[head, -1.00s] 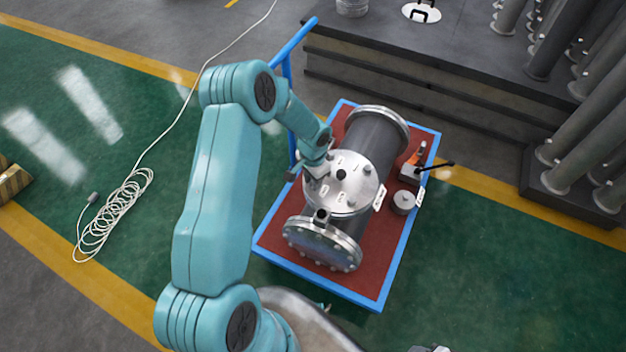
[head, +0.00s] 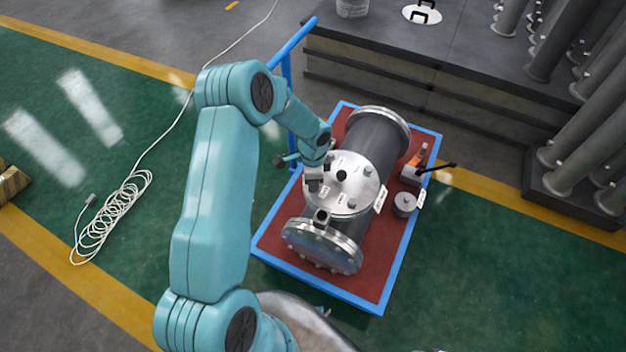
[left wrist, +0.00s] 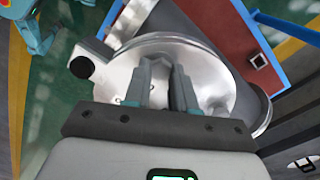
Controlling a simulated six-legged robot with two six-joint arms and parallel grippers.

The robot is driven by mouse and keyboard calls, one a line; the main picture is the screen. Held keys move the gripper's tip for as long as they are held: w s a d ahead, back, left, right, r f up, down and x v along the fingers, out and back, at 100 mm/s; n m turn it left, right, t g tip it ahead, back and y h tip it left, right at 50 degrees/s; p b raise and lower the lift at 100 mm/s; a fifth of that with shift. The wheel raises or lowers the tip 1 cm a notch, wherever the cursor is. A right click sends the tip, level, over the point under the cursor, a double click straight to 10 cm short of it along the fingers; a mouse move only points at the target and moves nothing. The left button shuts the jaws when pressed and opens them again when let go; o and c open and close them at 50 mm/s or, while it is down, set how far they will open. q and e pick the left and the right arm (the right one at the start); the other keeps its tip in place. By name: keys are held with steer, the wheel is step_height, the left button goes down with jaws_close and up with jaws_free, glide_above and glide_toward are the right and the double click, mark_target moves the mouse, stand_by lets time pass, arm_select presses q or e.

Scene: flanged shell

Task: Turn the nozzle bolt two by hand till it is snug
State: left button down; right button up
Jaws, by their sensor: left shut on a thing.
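The dark flanged shell (head: 374,146) lies on the red-topped cart. Its round silver nozzle cover (head: 350,198) faces up, with bolts around its rim and small white tags that are too small to read. My left gripper (head: 314,184) reaches down to the left side of this cover. In the left wrist view, its two fingers (left wrist: 166,84) are close together over the shiny cover (left wrist: 212,72). They are shut on a bolt at the rim, taken as nozzle bolt two; the fingers hide it. My right gripper cannot be made out.
The blue-edged cart (head: 392,262) has a blue handle (head: 290,42) at its far left. A grey cylindrical part (head: 404,203) and an orange-and-black tool (head: 416,168) sit right of the shell. A short upright stub (head: 322,216) stands near the front flange. Coiled white cable (head: 115,215) lies on the floor.

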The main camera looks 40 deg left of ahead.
arm_select(q)
steer(key=shift+w+r, duration=0.15)
steer(key=shift+r, duration=0.05)
steer(key=c, duration=1)
jaws_free()
steer(key=shift+c, duration=0.2)
steer(key=shift+o, duration=0.6)
step_height(320, 180, up, 16)
steer(key=shift+r, duration=0.2)
